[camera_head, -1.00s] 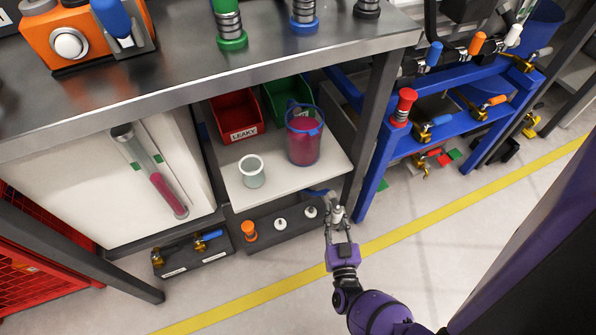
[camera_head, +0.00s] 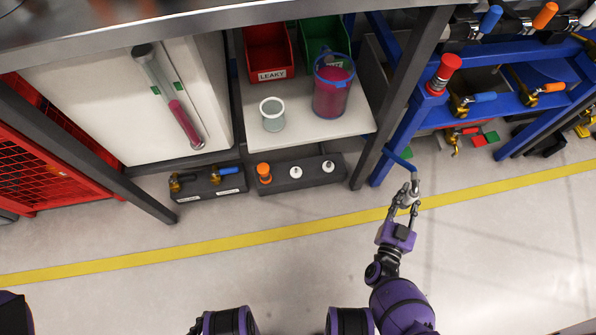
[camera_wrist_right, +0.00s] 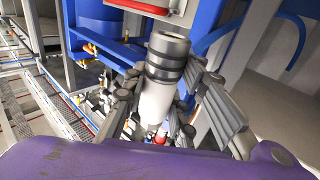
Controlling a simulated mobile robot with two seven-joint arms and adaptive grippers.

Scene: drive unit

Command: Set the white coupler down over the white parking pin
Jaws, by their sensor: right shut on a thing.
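In the right wrist view the coupler (camera_wrist_right: 164,75) shows a pale body with dark bands between the fingers. A dark block (camera_head: 312,178) on the floor under the bench bears an orange-topped pin (camera_head: 264,172) and two white-topped pins, one in the middle (camera_head: 296,171) and one at the right (camera_head: 328,166). I cannot tell which is the white parking pin. The coupler is right of the block, apart from it. My left gripper is out of view.
A shelf (camera_head: 335,127) above the block holds a clear cup (camera_head: 272,114) and a jug of red liquid (camera_head: 332,88). A grey bench leg (camera_head: 395,105) and a blue frame (camera_head: 402,138) stand between block and gripper. The floor in front (camera_head: 300,265) is clear.

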